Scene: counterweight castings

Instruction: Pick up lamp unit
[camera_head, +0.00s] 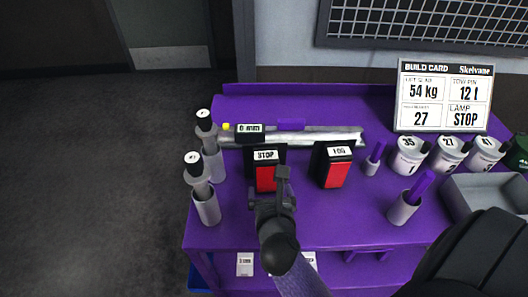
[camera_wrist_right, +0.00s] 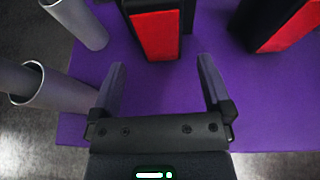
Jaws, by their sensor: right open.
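Two black lamp units with red faces stand on the purple table (camera_head: 340,225). The one labelled STOP (camera_head: 265,178) is on the left and the one labelled FOG (camera_head: 334,174) is on the right. My right gripper (camera_head: 283,180) is just in front of the STOP unit and covers part of its lower right. In the right wrist view my gripper (camera_wrist_right: 161,68) is open and empty, its fingers apart. The STOP unit (camera_wrist_right: 157,35) stands ahead of the gap between them, and the FOG unit (camera_wrist_right: 290,27) is off to the right. My left gripper is out of view.
A silver bar (camera_head: 320,136) lies behind the lamps. A holder (camera_head: 403,210) with a purple handle, numbered cans (camera_head: 409,154) and a grey tray (camera_head: 490,195) are right. The build card (camera_head: 443,95) reads lamp STOP.

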